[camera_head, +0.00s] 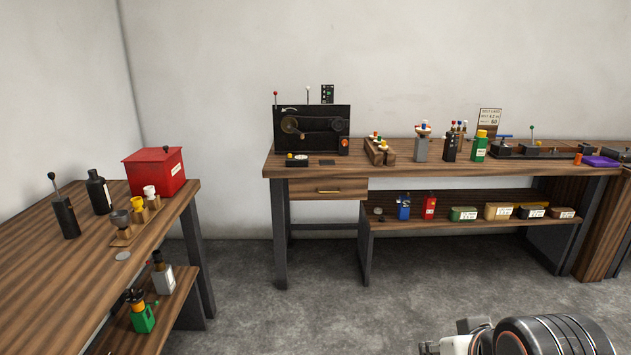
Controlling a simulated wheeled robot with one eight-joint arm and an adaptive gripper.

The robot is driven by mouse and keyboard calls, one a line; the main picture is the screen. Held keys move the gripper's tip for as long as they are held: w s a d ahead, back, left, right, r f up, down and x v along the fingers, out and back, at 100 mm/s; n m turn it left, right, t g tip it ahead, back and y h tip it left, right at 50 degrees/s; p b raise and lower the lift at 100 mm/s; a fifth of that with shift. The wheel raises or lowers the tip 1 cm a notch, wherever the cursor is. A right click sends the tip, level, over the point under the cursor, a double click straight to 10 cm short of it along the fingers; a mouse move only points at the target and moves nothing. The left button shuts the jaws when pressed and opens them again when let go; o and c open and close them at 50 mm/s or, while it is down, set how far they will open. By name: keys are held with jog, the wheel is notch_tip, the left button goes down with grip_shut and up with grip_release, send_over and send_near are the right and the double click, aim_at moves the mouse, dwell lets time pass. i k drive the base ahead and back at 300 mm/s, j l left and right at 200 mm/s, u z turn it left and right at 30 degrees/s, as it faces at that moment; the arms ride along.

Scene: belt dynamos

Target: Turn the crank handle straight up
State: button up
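A black upright machine (327,115) stands on the left end of the long wooden bench against the back wall. On its front face is a brass-coloured round wheel (289,124) at the left, with what looks like a crank handle (301,135) reaching down and to the right from it. A curved white arrow is marked above the wheel. A second, darker round part (337,124) sits at the right of the face. Part of my own arm shows at the bottom right edge, far from the machine. My gripper cannot be made out in this view.
The long bench (430,174) carries a wooden rack (380,151), bottles and tools right of the machine. Its lower shelf (480,228) holds several tins. A side table (60,250) with a red box (154,171) stands at the left. The grey floor (290,315) between is clear.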

aim_at(293, 129)
jog(key=i+z, duration=0.3)
jog(key=i, duration=0.55)
jog(key=i+z, duration=0.3)
jog(key=i, duration=0.5)
jog(key=i+l+u, duration=0.2)
jog(key=i+u, duration=0.25)
jog(key=i+l+u, duration=0.45)
jog(key=i, duration=0.2)
jog(key=i+l+u, duration=0.4)
jog(key=i+l, duration=0.05)
jog(key=l, duration=0.1)
